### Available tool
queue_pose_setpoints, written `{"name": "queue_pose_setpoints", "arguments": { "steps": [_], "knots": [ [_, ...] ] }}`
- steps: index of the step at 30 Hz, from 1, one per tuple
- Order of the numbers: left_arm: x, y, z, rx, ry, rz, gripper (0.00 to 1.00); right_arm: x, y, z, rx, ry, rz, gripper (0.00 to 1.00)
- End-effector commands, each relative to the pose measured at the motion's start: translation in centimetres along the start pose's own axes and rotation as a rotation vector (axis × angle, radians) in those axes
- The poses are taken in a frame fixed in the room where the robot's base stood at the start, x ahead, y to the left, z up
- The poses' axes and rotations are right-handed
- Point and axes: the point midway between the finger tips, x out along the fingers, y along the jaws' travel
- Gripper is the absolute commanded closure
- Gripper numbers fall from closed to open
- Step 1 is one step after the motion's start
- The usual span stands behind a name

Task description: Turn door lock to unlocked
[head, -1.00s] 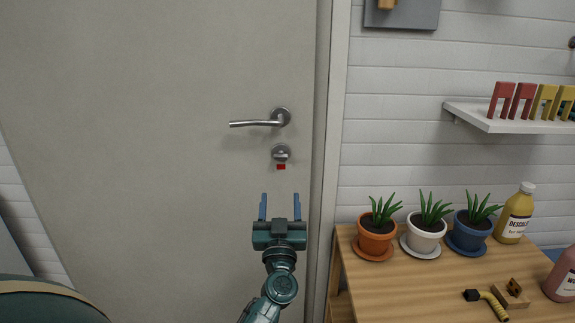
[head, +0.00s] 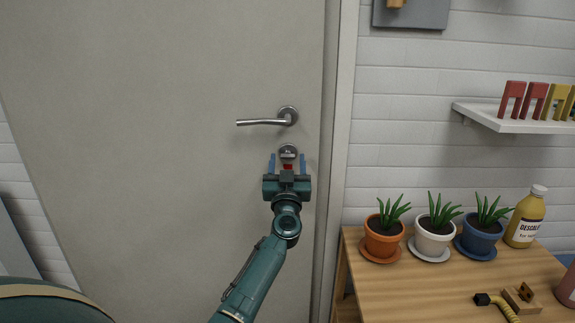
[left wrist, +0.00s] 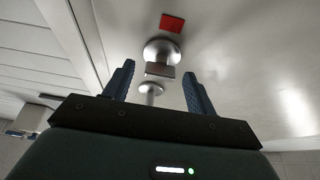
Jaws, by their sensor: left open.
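The grey door (head: 170,120) is closed and fills the left and middle of the head view. Its round metal lock (head: 288,150) sits below the lever handle (head: 268,121), with a small red marker (head: 287,167) just under the lock. My left gripper (head: 287,158) is open, with one blue finger on each side of the lock. In the left wrist view, the lock's thumb-turn (left wrist: 160,70) shows between the open fingertips. No contact is clear. The red marker (left wrist: 172,22) is at the top there. My right gripper is not in view.
A wooden table (head: 420,290) at the right holds potted plants (head: 434,232), a yellow bottle (head: 525,217) and small items. A white shelf (head: 500,120) with red and yellow pieces is on the wall above. The door face around the lock is clear.

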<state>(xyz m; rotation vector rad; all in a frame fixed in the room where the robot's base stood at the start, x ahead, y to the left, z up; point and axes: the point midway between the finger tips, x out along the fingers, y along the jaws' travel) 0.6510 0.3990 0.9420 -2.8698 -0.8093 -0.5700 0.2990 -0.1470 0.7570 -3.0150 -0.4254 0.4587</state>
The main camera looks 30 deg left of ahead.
Motion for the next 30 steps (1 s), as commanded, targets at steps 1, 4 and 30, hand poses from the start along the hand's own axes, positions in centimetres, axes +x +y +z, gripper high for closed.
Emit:
{"name": "queue_pose_setpoints", "arguments": {
  "steps": [1, 4, 30],
  "knots": [
    [-0.01, 0.01, 0.00, 0.000, 0.000, 0.000, 0.44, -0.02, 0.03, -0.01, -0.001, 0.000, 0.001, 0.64],
    [-0.03, 0.01, 0.00, 0.000, 0.000, 0.000, 0.50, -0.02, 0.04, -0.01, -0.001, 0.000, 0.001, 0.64],
    [-0.03, 0.15, -0.07, -0.077, -0.002, -0.032, 0.88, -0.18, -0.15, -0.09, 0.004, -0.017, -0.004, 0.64]
  ]
}}
